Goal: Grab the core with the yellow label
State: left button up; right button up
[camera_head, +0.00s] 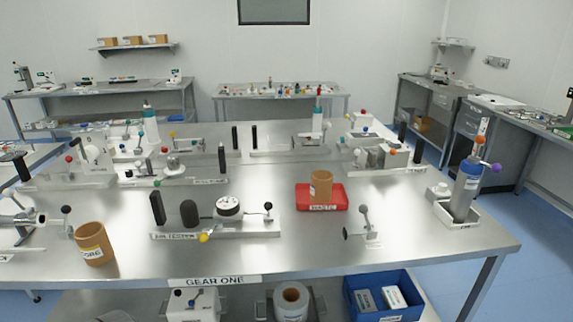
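A brown open-topped core (91,236) stands upright at the front left of the steel table (330,255). It bears a pale yellowish label that seems to read CORE. A second brown cylinder (320,184) stands upright on a red tray (321,206) right of the table's middle. The tray's front label seems to read WASTE. I cannot make out a label on that second cylinder. Neither of my grippers shows in the head view.
Right of the core is a fixture plate (245,229) with black posts, a round dial and a yellow knob. A lever device (65,220) stands close behind the core. A blue bin (381,296) sits below the table.

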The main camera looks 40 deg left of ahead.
aim_at(92, 239)
jog(key=u, duration=2.7)
